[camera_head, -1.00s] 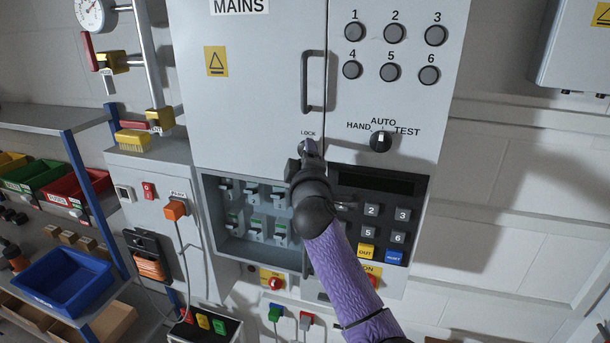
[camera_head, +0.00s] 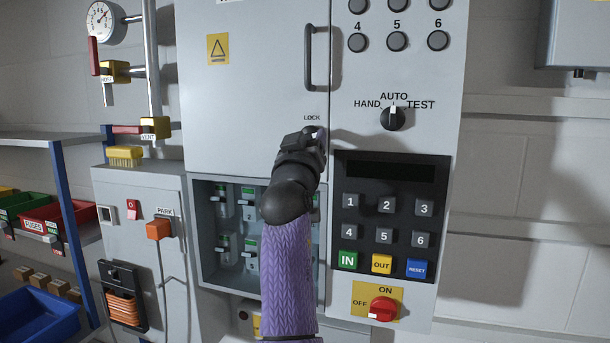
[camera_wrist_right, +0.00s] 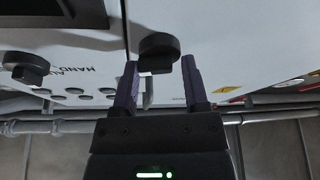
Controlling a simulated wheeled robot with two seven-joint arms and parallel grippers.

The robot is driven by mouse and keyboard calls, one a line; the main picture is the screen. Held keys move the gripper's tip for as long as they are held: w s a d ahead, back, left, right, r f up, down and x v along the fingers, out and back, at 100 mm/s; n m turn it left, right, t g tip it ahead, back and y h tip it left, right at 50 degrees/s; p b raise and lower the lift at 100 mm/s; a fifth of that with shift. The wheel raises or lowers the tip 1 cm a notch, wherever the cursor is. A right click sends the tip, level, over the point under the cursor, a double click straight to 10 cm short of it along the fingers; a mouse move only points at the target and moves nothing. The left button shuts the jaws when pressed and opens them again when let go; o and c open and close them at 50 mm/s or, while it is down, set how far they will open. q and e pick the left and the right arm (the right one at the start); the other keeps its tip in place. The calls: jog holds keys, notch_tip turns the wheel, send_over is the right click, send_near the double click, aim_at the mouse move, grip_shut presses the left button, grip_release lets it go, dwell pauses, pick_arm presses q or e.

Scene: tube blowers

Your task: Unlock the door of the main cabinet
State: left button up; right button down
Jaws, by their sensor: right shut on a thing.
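The main cabinet door (camera_head: 245,95) is a pale grey panel with a yellow warning label and a vertical bar handle (camera_head: 308,58); it looks closed. Below the handle is the label LOCK. My right gripper (camera_head: 313,134) is at the lock just under that label and hides most of it in the head view. In the right wrist view a dark round lock knob (camera_wrist_right: 158,48) sits between the two fingertips of the gripper (camera_wrist_right: 161,75), which is shut on it. How far the knob is turned is hard to tell. My left gripper is not in view.
Right of the door are several round buttons, a HAND/AUTO/TEST selector (camera_head: 393,118), a keypad (camera_head: 386,215) and a red ON/OFF switch (camera_head: 383,308). An open breaker compartment (camera_head: 205,240) lies below the door. Shelves with bins (camera_head: 40,318) stand at the left.

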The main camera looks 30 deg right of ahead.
jog(key=m+g+h+b, duration=0.1)
jog(key=m+b, duration=0.1)
jog(key=m+g+h+b, duration=0.1)
jog(key=m+b, duration=0.1)
jog(key=m, duration=0.1)
jog(key=shift+f, duration=0.1)
dwell(0.3)
